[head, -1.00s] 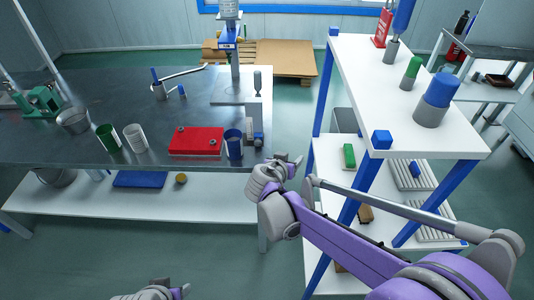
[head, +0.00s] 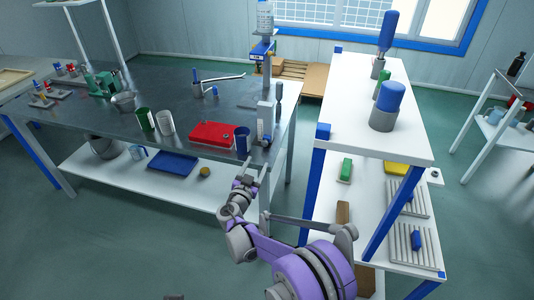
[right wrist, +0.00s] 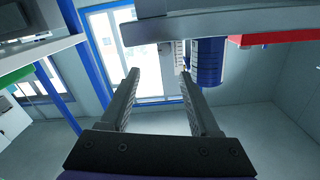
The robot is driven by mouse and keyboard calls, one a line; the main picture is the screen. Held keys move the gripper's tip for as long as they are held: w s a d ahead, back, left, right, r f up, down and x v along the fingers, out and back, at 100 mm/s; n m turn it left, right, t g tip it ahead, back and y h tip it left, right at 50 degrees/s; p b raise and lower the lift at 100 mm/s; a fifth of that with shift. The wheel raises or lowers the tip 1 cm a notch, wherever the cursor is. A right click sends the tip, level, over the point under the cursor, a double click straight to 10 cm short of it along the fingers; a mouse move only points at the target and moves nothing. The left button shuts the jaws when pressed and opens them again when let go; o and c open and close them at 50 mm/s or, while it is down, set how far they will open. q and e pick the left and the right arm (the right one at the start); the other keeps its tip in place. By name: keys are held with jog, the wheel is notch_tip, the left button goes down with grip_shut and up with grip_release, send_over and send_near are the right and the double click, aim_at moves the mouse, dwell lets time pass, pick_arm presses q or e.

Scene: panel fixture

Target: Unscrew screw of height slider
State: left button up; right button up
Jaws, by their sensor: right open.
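The slider fixture is a grey upright column (head: 266,72) at the right end of the metal table, with a blue and yellow block (head: 262,48) high on it. Grey parts at its foot (head: 265,122) stand at the table edge beside a blue cup (head: 242,140). I cannot make out the screw for certain. My right gripper (head: 256,172) is open and empty, in front of and below that table corner. In the right wrist view its two fingers (right wrist: 158,75) are apart with nothing between them. A dark sliver at the bottom edge of the head view may be my left gripper (head: 173,297).
A red box (head: 212,135) and two cups lie left of the blue cup. A white shelf (head: 350,110) with blue posts stands close to my right arm. Floor shows between table and shelf.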

aim_at(264, 144)
jog(key=x, duration=0.7)
jog(key=a+x, duration=0.1)
jog(key=x, duration=0.2)
jog(key=shift+w+d+f, duration=0.1)
jog(key=shift+w+d, duration=0.05)
jog(key=shift+w, duration=0.25)
grip_shut()
